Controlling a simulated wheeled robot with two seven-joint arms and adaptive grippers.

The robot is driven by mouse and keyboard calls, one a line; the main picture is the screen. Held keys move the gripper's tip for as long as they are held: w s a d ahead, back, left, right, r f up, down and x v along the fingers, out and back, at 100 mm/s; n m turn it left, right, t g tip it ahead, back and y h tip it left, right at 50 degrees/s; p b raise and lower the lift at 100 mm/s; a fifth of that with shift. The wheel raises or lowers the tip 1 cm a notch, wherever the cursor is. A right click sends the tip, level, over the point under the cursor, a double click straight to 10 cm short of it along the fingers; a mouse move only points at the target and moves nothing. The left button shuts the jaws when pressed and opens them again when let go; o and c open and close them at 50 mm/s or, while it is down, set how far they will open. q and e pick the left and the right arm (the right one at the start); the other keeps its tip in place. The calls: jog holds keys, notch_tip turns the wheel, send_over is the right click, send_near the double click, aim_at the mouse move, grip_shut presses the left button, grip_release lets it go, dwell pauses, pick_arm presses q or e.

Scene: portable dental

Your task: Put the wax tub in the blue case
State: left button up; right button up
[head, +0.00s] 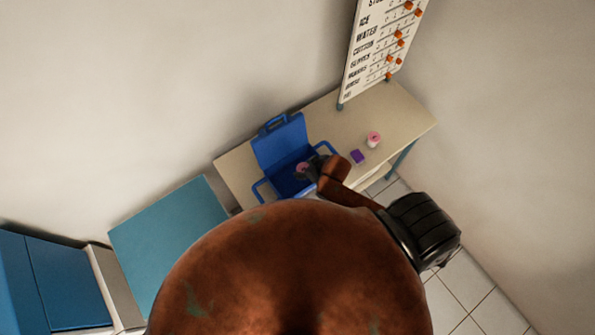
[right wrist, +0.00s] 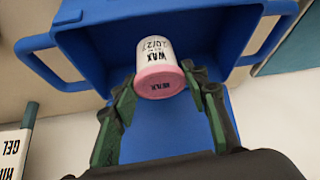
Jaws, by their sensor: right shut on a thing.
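The wax tub (right wrist: 156,62) is white with a pink lid and dark lettering reading WAX. My right gripper (right wrist: 160,84) is shut on it, one green-padded finger on each side. In the head view the tub's pink lid (head: 302,168) shows at the tip of my right gripper (head: 311,169), over the blue case (head: 279,145). The case stands open on the table with its lid raised at the back. In the right wrist view the case (right wrist: 97,45) lies behind the tub. Whether the tub touches the case floor cannot be told. My left gripper is out of view.
A purple box (head: 357,156) and a white tub with a pinkish top (head: 374,139) stand on the table (head: 405,115) right of the case. A sign board (head: 375,50) rises at the table's back. A teal surface (head: 170,235) is at the left.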

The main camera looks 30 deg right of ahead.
aim_at(301, 169)
jog(key=x, duration=0.4)
jog(key=shift+w+a, duration=0.25)
jog(key=shift+a, duration=0.15)
jog(key=shift+w+f, duration=0.1)
jog(key=shift+f, duration=1.65)
jog(key=o, duration=1.2)
jog(key=shift+f, duration=0.1)
jog(key=v, duration=1.2)
jog(key=shift+a, duration=0.1)
